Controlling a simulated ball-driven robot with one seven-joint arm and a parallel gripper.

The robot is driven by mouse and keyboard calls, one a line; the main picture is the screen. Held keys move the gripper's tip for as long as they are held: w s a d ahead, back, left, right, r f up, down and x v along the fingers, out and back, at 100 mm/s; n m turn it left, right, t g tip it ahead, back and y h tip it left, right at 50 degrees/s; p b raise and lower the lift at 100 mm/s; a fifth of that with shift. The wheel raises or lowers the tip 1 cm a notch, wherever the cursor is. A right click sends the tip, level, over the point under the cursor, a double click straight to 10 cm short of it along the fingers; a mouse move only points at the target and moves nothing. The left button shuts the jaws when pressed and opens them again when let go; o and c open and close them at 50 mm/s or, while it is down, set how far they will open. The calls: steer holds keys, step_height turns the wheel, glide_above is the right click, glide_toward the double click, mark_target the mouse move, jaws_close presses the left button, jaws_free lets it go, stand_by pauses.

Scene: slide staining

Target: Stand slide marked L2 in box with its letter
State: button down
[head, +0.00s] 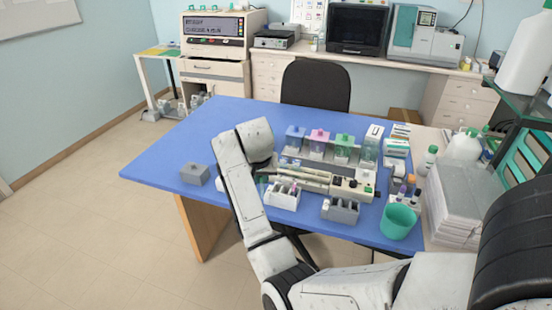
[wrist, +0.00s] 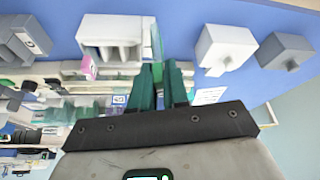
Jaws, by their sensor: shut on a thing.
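My gripper (wrist: 160,72) has green fingers, shut on a thin, clear greenish slide (wrist: 157,42) seen nearly edge-on. The slide is beside the right end of the white slotted box (wrist: 112,30) in the wrist view; I cannot tell whether they touch. Its marking cannot be read. The white box also shows in the head view (head: 283,202), with a pink-ended slide (wrist: 89,68) at it. A grey slotted box (head: 341,212) stands to its right in the head view; it carries a small white label in the wrist view (wrist: 28,43), its letter unreadable.
A grey block (head: 194,174) with a knob stands at the table's left, also in the wrist view (wrist: 286,54), near a white block (wrist: 226,48). Staining jars (head: 318,142) stand behind the boxes. A teal cup (head: 398,222) is at the right. The blue table's left (head: 165,155) is mostly clear.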

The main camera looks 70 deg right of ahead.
steer(key=s+d+r+m+g, duration=0.1)
steer(key=s+d+r+m, duration=0.2)
steer(key=d+r, duration=0.15)
steer(key=shift+f+b, duration=2.95)
steer(key=shift+f, duration=1.4)
steer(key=shift+f, duration=0.25)
steer(key=c, duration=1.1)
jaws_free()
steer(key=shift+o, duration=0.2)
steer(key=v, duration=1)
steer(key=shift+w+a+r+b, duration=0.15)
steer(key=shift+a+r+b, duration=0.1)
steer(key=shift+r+b, duration=0.15)
steer(key=shift+f, duration=0.1)
